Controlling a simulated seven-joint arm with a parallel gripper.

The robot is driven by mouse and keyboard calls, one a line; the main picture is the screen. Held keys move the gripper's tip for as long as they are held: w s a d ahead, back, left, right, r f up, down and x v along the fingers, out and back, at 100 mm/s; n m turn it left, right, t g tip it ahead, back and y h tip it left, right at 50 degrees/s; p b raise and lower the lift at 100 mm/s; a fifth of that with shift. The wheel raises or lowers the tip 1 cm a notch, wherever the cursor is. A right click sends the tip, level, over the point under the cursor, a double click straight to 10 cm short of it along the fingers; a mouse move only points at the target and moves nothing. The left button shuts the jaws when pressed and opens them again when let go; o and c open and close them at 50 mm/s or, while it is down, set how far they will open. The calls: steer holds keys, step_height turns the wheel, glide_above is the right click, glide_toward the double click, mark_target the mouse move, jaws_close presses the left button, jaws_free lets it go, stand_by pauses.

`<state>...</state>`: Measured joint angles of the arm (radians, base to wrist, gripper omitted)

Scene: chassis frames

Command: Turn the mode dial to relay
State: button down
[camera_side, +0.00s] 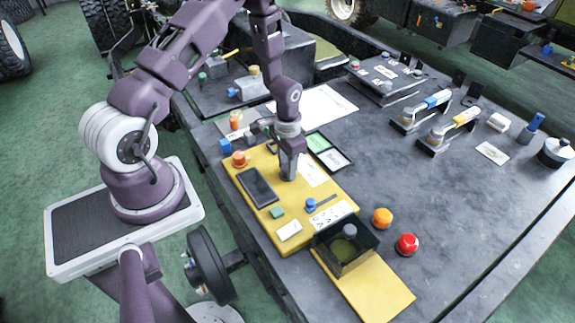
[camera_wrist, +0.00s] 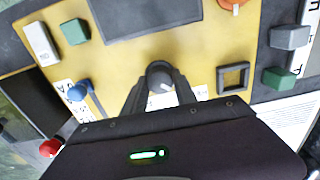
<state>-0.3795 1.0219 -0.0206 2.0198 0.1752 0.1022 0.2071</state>
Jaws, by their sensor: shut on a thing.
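The yellow control panel (camera_side: 260,161) lies on the dark bench. In the wrist view, a dark round knob (camera_wrist: 160,74) with a white pointer mark sits between my fingertips, below the dark screen. I take it to be the mode dial. My gripper (camera_side: 288,174) points down at the panel; in the wrist view my gripper (camera_wrist: 160,90) is shut on the knob, one finger on each side. The knob is hidden by my gripper in the side view. I cannot read any position label around it, nor tell which mode the mark points to.
Around the knob on the panel are the dark screen (camera_side: 257,187), an orange knob (camera_side: 240,158), a green button (camera_side: 277,212), a white switch (camera_side: 289,230) and a blue lever (camera_side: 311,204). A dark clear-topped box (camera_side: 345,247) stands at the panel's near end. Orange (camera_side: 382,217) and red (camera_side: 406,244) buttons are beside it.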

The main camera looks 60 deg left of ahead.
stand_by(0.4)
steer(key=c, duration=1)
jaws_free()
step_height(320, 180, up, 7)
steer(key=shift+r, duration=0.1)
